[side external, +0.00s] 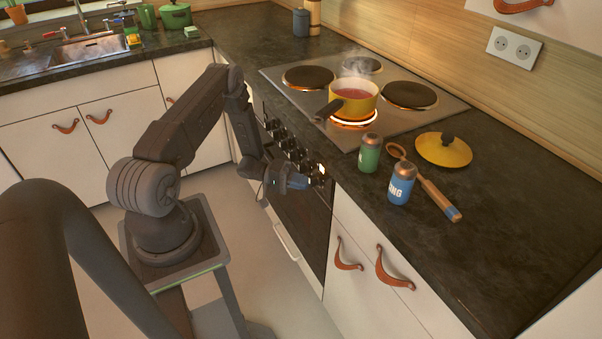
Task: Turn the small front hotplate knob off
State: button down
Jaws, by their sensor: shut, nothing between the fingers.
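A row of several dark knobs (288,145) runs along the oven's front panel below the counter edge. A small light glows near the row's right end. I cannot tell which knob belongs to the small front hotplate, nor read any knob's position. My gripper (298,182) is shut and empty, in front of the panel by the right-end knobs. It partly hides that area, and I cannot tell whether it touches a knob. A yellow pot (354,98) with reddish contents steams on the front hotplate (354,122) nearer the camera, whose rim glows orange.
Green (369,153) and blue (401,183) shakers, a wooden spoon (438,199) and a yellow lid (443,149) lie right of the hob (290,95). The pot's dark handle (328,110) points toward the front edge. Leather pulls (392,272) hang on the cabinets below.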

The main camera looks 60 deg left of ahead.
dwell(0.3)
jog(key=f+v, duration=0.1)
jog(key=v, duration=1.1)
jog(key=w+a+r+m+y, duration=0.2)
jog(key=w+a+r+y, duration=0.15)
jog(key=a+r, duration=0.55)
jog(key=w+a+r+m+y, duration=0.25)
jog(key=w+a+r, duration=0.35)
jog(key=r, duration=0.4)
jog(key=w+d+r+t+y, duration=0.1)
jog(key=w+d+r+y, duration=0.45)
jog(key=r, duration=0.45)
jog(key=w+d+r+t+y, duration=0.1)
jog(key=w+d+r+y, duration=0.35)
jog(key=d+r, duration=0.4)
jog(key=s+d+r+g+y, duration=0.1)
jog(key=s+d+r, duration=0.25)
jog(key=d, duration=0.25)
jog(key=s+d+r+g+y, duration=0.1)
jog(key=s+d+r+g, duration=0.1)
jog(key=s+d, duration=0.4)
jog(key=s+d+f+m+g+h, duration=0.2)
jog(key=s+d+f+h, duration=0.1)
jog(key=s+d, duration=0.6)
jog(key=s+d+f+m+g+h, duration=0.1)
jog(key=s+d+f+g+h, duration=0.1)
jog(key=s+d, duration=0.7)
jog(key=shift+s+f+m+g+h, duration=0.4)
jog(key=shift+f+g, duration=0.25)
jog(key=shift+g, duration=0.15)
